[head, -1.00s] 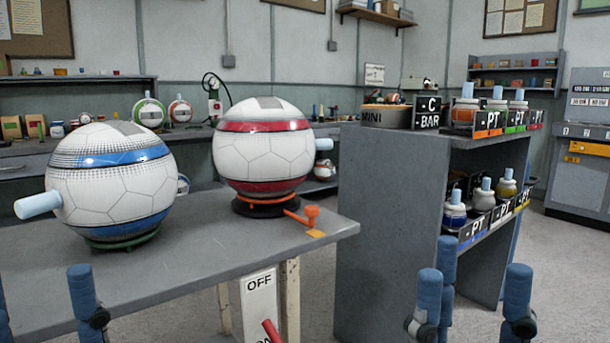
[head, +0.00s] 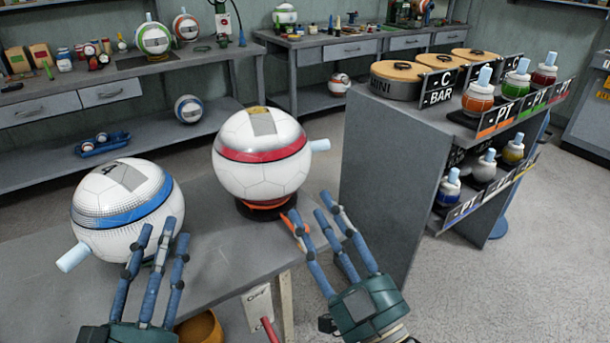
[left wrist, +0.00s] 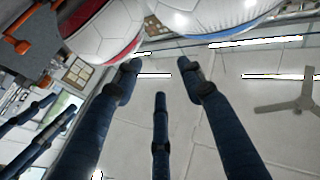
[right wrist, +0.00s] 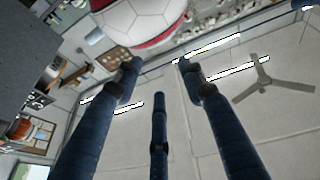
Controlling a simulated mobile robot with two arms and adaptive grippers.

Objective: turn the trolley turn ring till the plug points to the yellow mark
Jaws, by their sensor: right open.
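A white ball with a red band (head: 262,175) sits on a black and orange turn ring (head: 268,208) on the grey trolley top (head: 222,225). Its light blue plug (head: 320,145) points right. The ring's orange handle (head: 288,222) shows partly behind my right fingers. It shows more clearly in the left wrist view (left wrist: 18,45). The yellow mark on the trolley top is not visible now. My right gripper (head: 309,210) is open and empty, just in front of the handle; contact is unclear. My left gripper (head: 163,232) is open and empty, in front of the blue-banded ball.
The blue-banded ball (head: 120,200) stands on the trolley's left, its plug (head: 73,258) pointing front left. A grey shelf (head: 395,150) with plugged jars and round boxes stands right. An OFF switch panel (head: 257,305) and red lever (head: 269,330) are at the front.

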